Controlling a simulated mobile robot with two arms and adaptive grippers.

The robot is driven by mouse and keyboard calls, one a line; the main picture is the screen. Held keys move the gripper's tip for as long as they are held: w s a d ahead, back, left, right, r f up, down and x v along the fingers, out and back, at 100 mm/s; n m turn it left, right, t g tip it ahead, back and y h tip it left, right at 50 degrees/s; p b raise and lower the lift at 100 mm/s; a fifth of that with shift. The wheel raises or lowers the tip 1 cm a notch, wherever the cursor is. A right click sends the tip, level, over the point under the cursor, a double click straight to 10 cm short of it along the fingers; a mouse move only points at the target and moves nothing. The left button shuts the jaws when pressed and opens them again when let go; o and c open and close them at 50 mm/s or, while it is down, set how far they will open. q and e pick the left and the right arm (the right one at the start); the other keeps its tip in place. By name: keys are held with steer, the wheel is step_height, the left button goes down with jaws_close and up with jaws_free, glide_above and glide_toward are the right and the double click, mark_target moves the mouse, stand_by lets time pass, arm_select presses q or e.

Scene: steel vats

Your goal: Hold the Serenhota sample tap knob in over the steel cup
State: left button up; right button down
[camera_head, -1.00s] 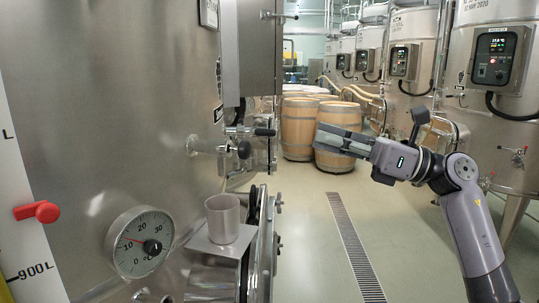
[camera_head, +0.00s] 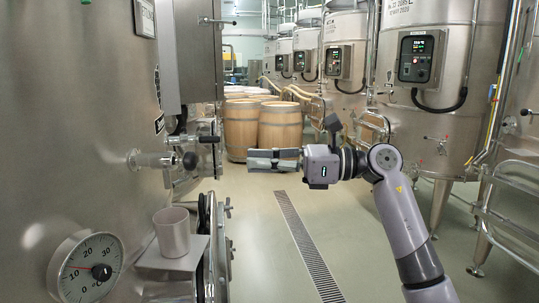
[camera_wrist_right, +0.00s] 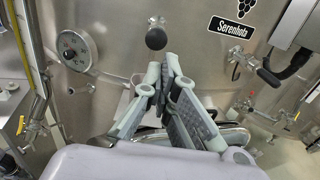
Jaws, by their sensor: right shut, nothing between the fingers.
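The sample tap's round black knob (camera_head: 189,160) sticks out from the steel vat on the left, on a short steel tap body (camera_head: 150,160). It also shows in the right wrist view (camera_wrist_right: 156,39), just beyond my fingertips. The steel cup (camera_head: 172,233) stands upright on a small bracket shelf below the knob. In the wrist view I cannot make out the cup clearly behind the fingers. My right gripper (camera_head: 250,160) is shut and empty, to the right of the knob, at about its height in the picture and apart from it. My left gripper is not in view.
The vat has a dial thermometer (camera_head: 91,268) and a Serenhota label (camera_wrist_right: 232,29). A second valve handle (camera_head: 208,139) sits beyond the knob. Wooden barrels (camera_head: 280,127) stand behind, and more vats (camera_head: 440,90) line the right. The floor around the drain grate (camera_head: 305,245) is clear.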

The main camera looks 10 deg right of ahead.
mark_target(196, 161)
steer(key=p+x, duration=0.1)
steer(key=x, duration=0.3)
steer(key=p+x, duration=0.2)
steer(key=x, duration=0.2)
steer(key=shift+a+r, duration=0.15)
steer(key=shift+r, duration=0.05)
steer(key=shift+w+a+f+p, duration=0.1)
steer(key=shift+a+f+p, duration=0.05)
steer(key=shift+a+p, duration=0.35)
steer(key=shift+a, duration=0.1)
steer(key=shift+f, duration=0.1)
steer(key=shift+w+a+b, duration=0.1)
steer(key=shift+a+b, duration=0.3)
steer(key=shift+w+a+b, duration=0.1)
steer(key=shift+a+b, duration=0.2)
steer(key=shift+a, duration=0.1)
steer(key=shift+d, duration=0.1)
